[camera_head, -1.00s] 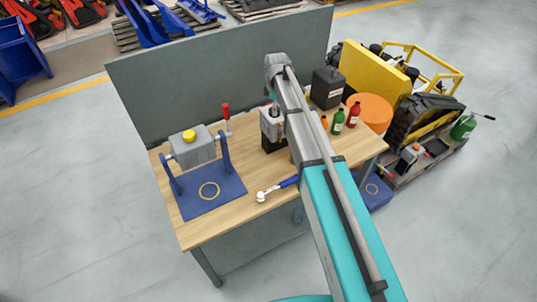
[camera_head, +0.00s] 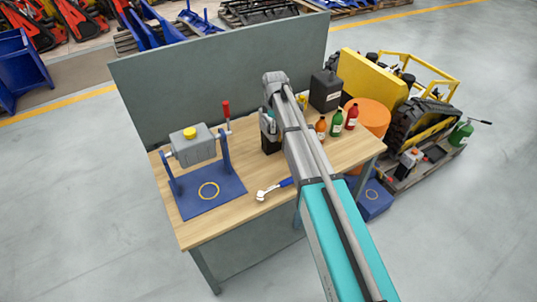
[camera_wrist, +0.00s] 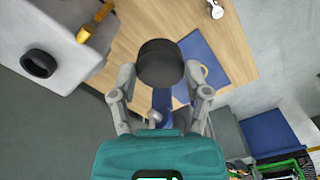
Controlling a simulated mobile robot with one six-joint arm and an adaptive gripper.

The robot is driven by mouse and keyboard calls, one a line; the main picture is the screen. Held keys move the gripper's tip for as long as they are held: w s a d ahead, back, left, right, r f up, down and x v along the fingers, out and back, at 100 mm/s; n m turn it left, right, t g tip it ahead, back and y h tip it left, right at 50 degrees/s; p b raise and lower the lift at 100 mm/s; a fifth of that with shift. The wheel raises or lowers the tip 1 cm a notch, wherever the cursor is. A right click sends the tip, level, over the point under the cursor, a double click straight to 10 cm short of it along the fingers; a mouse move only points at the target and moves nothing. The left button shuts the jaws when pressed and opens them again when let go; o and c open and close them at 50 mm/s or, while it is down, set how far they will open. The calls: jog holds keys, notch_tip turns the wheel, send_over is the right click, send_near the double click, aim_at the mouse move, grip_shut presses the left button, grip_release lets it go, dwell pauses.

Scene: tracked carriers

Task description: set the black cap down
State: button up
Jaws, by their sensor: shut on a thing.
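In the wrist view, the black cap (camera_wrist: 160,58) is a round dark disc between my fingertips. My gripper (camera_wrist: 160,78) is shut on it, with one finger on each side. Past the cap lies the blue base plate (camera_wrist: 192,44) with a yellow ring, on the wooden table. I cannot make out the cap there. The wrist view shows a grey body (camera_wrist: 40,30) with a black ring (camera_wrist: 39,64) and a yellow fitting at left.
The wooden table (camera_head: 228,220) is bare along its front edge. A blue-handled tool (camera_head: 272,188) lies right of the base plate. A grey panel (camera_head: 180,85) closes the back.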

notch_tip(320, 180, down, 8)
jog(key=b, duration=0.7)
jog(key=shift+f+b, duration=0.25)
jog(key=shift+b, duration=0.15)
jog(key=shift+s, duration=0.2)
